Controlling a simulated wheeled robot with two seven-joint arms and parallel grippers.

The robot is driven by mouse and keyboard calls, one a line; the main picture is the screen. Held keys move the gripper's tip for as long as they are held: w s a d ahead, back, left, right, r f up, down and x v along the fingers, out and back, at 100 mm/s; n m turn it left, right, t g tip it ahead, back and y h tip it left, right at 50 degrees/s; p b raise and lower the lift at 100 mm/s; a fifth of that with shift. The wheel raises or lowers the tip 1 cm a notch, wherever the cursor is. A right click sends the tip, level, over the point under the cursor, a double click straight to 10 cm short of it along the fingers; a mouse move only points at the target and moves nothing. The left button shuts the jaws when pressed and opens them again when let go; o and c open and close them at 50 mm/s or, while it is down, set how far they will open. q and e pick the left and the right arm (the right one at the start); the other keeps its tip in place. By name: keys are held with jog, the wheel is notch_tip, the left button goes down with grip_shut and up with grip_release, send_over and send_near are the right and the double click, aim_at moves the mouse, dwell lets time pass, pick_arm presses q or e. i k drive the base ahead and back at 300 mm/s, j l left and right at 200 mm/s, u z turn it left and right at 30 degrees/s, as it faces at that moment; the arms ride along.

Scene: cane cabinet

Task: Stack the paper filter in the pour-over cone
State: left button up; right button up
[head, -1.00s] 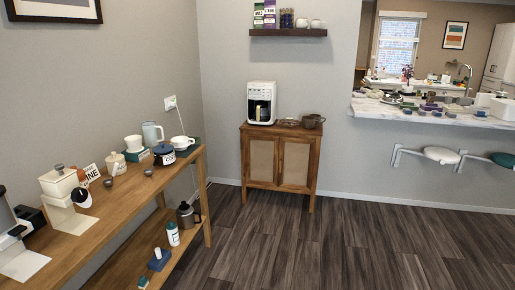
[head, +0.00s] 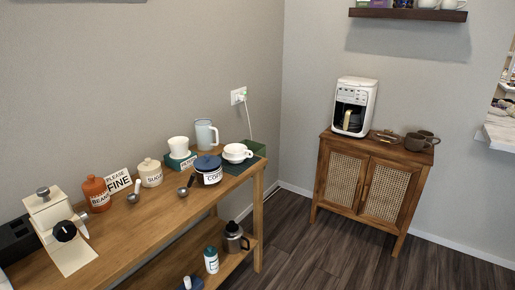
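A white, tapered cup-shaped piece (head: 179,148) stands on a green lettered box (head: 181,163) on the wooden console table. It looks like the paper filter, but I cannot be sure. A wide white vessel with a handle and a flared base (head: 237,153) stands to its right, near the table's far end. It looks like the pour-over cone, and its inside is too small to make out. The two white pieces are apart, with a blue-lidded coffee jar (head: 208,170) between and in front of them. Neither of my grippers shows.
A kettle (head: 206,134), sugar jar (head: 150,173), orange bean jar (head: 97,194), scoops and a grinder (head: 52,222) crowd the table (head: 165,212). A lower shelf holds a dark pot (head: 234,238). A cane cabinet (head: 368,185) with a coffee maker (head: 353,106) stands right; floor between is clear.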

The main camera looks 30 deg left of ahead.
aim_at(236, 158)
jog(key=i, duration=3.45)
jog(key=i+u, duration=0.1)
jog(key=u, duration=0.3)
jog(key=i+u, duration=0.1)
jog(key=u, duration=0.3)
jog(key=l+u, duration=0.1)
jog(key=u, duration=0.3)
jog(key=i+l+u, duration=0.1)
jog(key=u, duration=2.6)
